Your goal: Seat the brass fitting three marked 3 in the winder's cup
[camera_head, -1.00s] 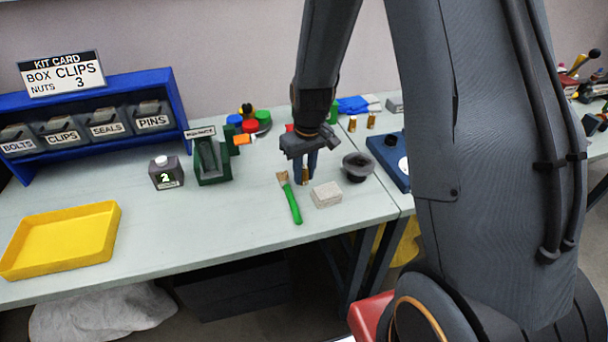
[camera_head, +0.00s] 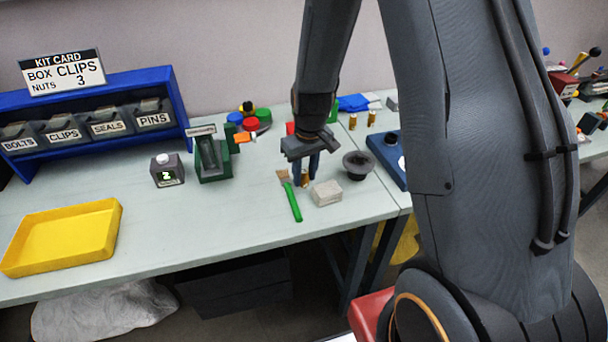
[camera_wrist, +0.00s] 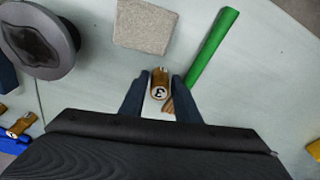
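The brass fitting marked 3 (camera_wrist: 160,83) stands between the fingers of my gripper (camera_wrist: 160,80) in the wrist view, its number facing the camera. Narrow gaps seem to show on both sides of it, so the gripper looks open around the fitting. In the head view my gripper (camera_head: 306,180) points down low over the table, and the fitting (camera_head: 304,178) is partly hidden by the fingers. A dark grey round cup (camera_head: 357,165) stands just right of my gripper; it also shows at upper left in the wrist view (camera_wrist: 38,38). I cannot tell whether it is the winder's cup.
A green-handled brush (camera_head: 292,200) lies close left of the gripper, and a pale block (camera_head: 326,193) in front of it. A green stand (camera_head: 212,160), a dark box marked 2 (camera_head: 167,171) and a yellow tray (camera_head: 62,238) are farther left. A blue base (camera_head: 384,155) is at right.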

